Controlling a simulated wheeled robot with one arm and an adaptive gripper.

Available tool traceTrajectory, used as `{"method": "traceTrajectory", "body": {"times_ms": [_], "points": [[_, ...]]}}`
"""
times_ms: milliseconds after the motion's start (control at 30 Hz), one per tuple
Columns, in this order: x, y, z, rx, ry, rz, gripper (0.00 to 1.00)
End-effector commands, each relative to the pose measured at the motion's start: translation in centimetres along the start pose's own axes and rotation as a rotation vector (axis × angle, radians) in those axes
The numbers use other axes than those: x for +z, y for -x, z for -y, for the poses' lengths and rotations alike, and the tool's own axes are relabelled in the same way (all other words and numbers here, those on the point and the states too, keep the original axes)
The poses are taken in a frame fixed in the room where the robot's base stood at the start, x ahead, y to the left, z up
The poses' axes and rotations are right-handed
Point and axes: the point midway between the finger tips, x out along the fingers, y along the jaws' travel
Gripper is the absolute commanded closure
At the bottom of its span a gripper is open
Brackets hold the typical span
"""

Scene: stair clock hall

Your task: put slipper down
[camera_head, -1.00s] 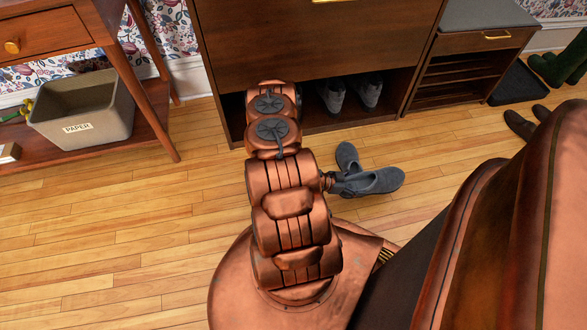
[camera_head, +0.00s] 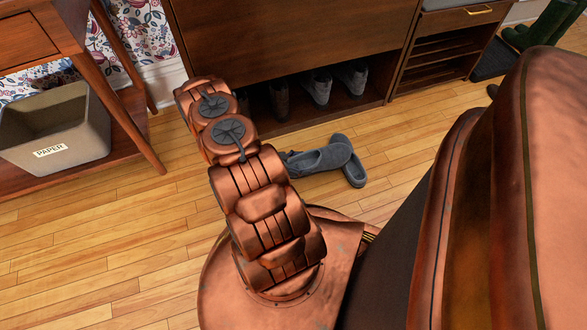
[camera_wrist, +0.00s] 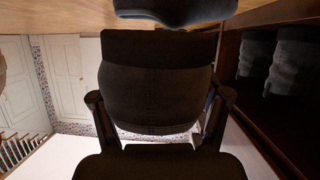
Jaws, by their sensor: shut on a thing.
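Two grey slippers lie close together in the head view, right of my arm. The nearer-to-arm slipper (camera_head: 320,160) has its heel end toward my gripper and its toe to the right. It overlaps the other slipper (camera_head: 355,171), which is on the floor. I cannot tell whether the first one touches the floor. My gripper is mostly hidden behind my arm in the head view. In the wrist view my gripper (camera_wrist: 158,42) is shut on a slipper (camera_wrist: 175,10), whose dark shape shows at the top edge, mostly cut off.
A dark wooden shoe cabinet (camera_head: 290,45) stands behind, with grey shoes (camera_head: 318,87) in its open bottom. A side table (camera_head: 135,125) and a paper bin (camera_head: 55,128) are at the left. Green boots (camera_head: 540,28) stand at the upper right. Floor (camera_head: 110,240) is clear at lower left.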

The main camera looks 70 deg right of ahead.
Motion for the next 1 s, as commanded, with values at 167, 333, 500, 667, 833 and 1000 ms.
{"method": "traceTrajectory", "body": {"times_ms": [167,333,500,667,833,1000], "points": [[0.8,1.4,0.9,-0.001,0.003,-0.001,0.63],[1.1,2.0,1.4,0.000,0.002,0.000,0.63],[2.8,1.9,1.9,0.000,0.001,0.002,0.63],[4.5,1.2,1.9,0.001,0.003,0.002,0.63],[4.6,1.2,1.9,0.000,0.003,0.001,0.63],[4.5,1.2,1.9,0.001,0.003,0.001,0.63]]}}
